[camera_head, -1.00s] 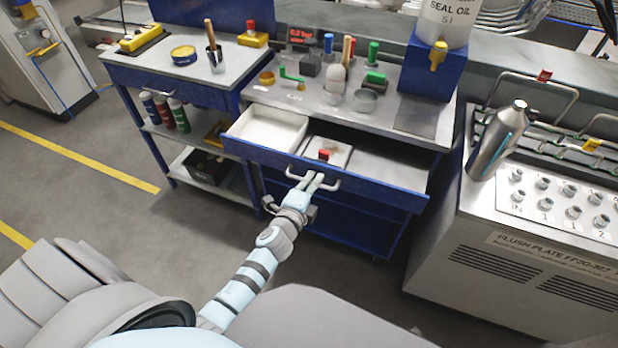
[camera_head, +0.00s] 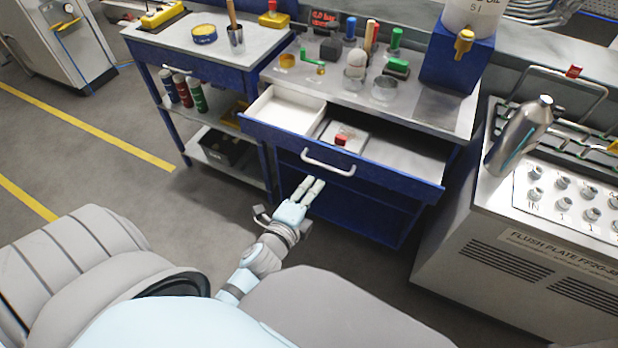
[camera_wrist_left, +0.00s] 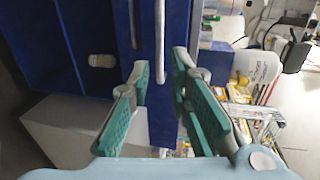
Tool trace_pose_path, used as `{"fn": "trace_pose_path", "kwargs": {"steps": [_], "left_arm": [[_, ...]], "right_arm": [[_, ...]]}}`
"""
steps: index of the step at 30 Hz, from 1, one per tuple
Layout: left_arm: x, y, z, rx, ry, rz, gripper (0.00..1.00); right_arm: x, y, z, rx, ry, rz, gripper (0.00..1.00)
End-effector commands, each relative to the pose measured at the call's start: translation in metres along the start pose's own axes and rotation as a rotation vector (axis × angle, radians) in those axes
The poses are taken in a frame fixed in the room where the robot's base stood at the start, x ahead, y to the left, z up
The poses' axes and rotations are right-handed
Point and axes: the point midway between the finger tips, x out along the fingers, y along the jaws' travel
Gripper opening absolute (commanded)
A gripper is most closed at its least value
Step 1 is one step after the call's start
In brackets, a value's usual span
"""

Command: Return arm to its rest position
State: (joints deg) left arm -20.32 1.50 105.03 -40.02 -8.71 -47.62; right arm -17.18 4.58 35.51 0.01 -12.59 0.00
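My left gripper (camera_head: 308,191) is in front of the blue workbench, below and apart from the white handle (camera_head: 328,163) of its open drawer (camera_head: 400,176). In the left wrist view the gripper (camera_wrist_left: 165,95) shows two green-padded fingers spread apart, with nothing held between them. The handle (camera_wrist_left: 160,45) is seen beyond the fingertips there. The drawer is pulled out and holds a white tray (camera_head: 287,110) and a small plate with a red block (camera_head: 341,140). My right gripper is not in view.
A blue cart (camera_head: 215,75) stands at the left. A flush plate machine (camera_head: 520,240) with a metal bottle (camera_head: 518,135) stands at the right. Floor at left is open.

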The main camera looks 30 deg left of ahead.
Motion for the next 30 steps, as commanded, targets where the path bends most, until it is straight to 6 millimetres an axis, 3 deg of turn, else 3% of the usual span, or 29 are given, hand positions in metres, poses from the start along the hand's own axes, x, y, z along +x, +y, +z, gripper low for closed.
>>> {"fn": "trace_pose_path", "kwargs": {"steps": [5, 19, 22, 23, 26, 29, 30], "left_arm": [[-0.019, 0.0, 0.0, -0.001, 0.0, 0.0, 0.18], [-0.019, 0.0, 0.0, -0.004, 0.0, -0.001, 0.18], [-0.019, 0.007, 0.001, -0.136, -0.003, 0.019, 0.18], [-0.02, 0.023, 0.001, -0.201, -0.008, 0.055, 0.18], [-0.029, 0.098, 0.004, -0.44, -0.056, 0.225, 0.18], [-0.061, 0.2, 0.012, -0.716, -0.186, 0.453, 0.18], [-0.081, 0.241, 0.017, -0.822, -0.263, 0.543, 0.18]], "right_arm": [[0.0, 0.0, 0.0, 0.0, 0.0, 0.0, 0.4], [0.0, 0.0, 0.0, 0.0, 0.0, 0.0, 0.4], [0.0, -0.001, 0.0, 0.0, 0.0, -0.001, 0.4], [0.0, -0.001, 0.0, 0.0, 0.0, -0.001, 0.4], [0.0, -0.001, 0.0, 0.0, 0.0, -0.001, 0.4], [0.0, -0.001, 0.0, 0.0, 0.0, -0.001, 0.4], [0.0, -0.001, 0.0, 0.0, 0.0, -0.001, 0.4]]}}
